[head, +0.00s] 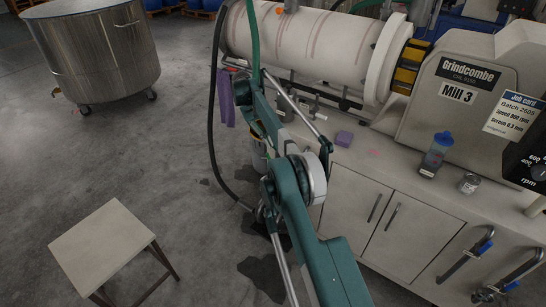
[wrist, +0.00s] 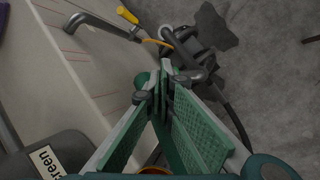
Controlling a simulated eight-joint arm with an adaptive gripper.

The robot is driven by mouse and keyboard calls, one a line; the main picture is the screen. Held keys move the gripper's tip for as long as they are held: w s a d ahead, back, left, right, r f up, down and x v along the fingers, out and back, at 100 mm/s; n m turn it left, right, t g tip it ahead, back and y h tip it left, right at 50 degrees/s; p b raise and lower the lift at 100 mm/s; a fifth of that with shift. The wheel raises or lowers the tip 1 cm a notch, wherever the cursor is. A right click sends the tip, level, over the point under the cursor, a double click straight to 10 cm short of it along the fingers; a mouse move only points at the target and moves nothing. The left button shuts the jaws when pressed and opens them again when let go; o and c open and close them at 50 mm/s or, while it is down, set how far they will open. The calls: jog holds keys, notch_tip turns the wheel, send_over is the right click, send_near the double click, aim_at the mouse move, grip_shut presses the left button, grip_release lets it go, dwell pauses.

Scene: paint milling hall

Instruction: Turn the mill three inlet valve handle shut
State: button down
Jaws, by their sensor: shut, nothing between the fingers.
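Mill 3 (head: 458,85) stands at the right of the head view, with its pale striped cylinder (head: 310,45) reaching left. In the wrist view, a yellow handle (wrist: 127,15) sits near the end of a grey pipe at the top; I cannot tell whether it is the mill three inlet valve handle. Two blue-handled valves (head: 484,247) are on pipes in front of the cabinet, lower right in the head view. My gripper (wrist: 168,85) is shut and empty, apart from the yellow handle and below it in the wrist picture. I cannot make out its fingertips in the head view.
A black hose (head: 213,130) hangs left of my arm. A stool (head: 102,252) and a wheeled steel vessel (head: 97,50) stand on the floor at left. A blue-capped bottle (head: 437,153) and a jar (head: 469,183) are on the bench. Floor between stool and vessel is clear.

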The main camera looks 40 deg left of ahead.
jog(key=s+d+r+m+y+p, duration=0.1)
jog(key=d+m+y+p, duration=0.1)
jog(key=m, duration=0.7)
jog(key=s+d+r+m+t+y+p, duration=0.1)
jog(key=d+m+y, duration=0.3)
jog(key=m, duration=0.6)
jog(key=s+d+r+m+y+p, duration=0.2)
jog(key=d+m+y+p, duration=0.1)
jog(key=m, duration=0.7)
jog(key=shift+s+d+r+p, duration=0.2)
jog(key=shift+d+p, duration=0.4)
jog(key=shift+d, duration=0.6)
jog(key=shift+f, duration=0.1)
jog(key=w+a+f+b, duration=0.2)
jog(key=a+f, duration=0.4)
jog(key=f, duration=0.5)
jog(key=shift+a+b, duration=0.4)
jog(key=shift+b, duration=0.15)
